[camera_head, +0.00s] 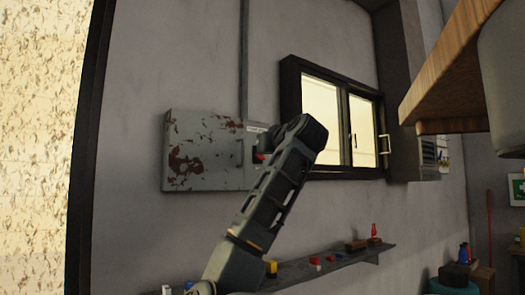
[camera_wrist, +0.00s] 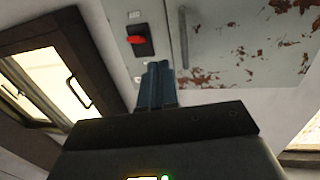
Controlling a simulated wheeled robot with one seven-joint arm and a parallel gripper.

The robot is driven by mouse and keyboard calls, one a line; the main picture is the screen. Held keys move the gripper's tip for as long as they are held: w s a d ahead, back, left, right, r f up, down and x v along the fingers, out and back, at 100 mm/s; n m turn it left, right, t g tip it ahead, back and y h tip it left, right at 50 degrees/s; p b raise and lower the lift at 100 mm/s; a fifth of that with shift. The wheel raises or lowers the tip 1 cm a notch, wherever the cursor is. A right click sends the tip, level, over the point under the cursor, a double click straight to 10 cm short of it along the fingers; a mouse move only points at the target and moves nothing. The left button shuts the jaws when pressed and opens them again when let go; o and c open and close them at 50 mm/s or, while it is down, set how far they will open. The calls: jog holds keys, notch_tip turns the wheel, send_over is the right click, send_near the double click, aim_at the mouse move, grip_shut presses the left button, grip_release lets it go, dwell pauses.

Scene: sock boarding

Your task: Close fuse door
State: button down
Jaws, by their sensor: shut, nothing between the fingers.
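The fuse box door (camera_head: 205,155) is a grey panel with brown rust patches on the wall, left of my arm in the head view. In the wrist view the door (camera_wrist: 240,45) fills the upper right, with an upright handle (camera_wrist: 184,38) near its edge. A red switch (camera_wrist: 137,39) sits on the grey box face beside the handle. The door looks almost in line with the box face; I cannot tell if it is fully shut. My gripper (camera_wrist: 158,72) is shut and empty, its fingertips just below the switch and handle in the picture. Contact is unclear. In the head view my wrist hides the fingers.
A dark-framed window (camera_head: 335,115) with handles is right of the box. A wall shelf (camera_head: 335,262) with small coloured items and a bottle runs below my arm. A wooden-edged overhead piece (camera_head: 455,65) juts in at the upper right.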

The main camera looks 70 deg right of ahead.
jog(key=s+a+b, duration=0.2)
jog(key=s+a, duration=0.1)
jog(key=s, duration=0.4)
jog(key=shift+s+a, duration=0.2)
jog(key=shift+s, duration=0.2)
jog(key=shift+f, duration=0.2)
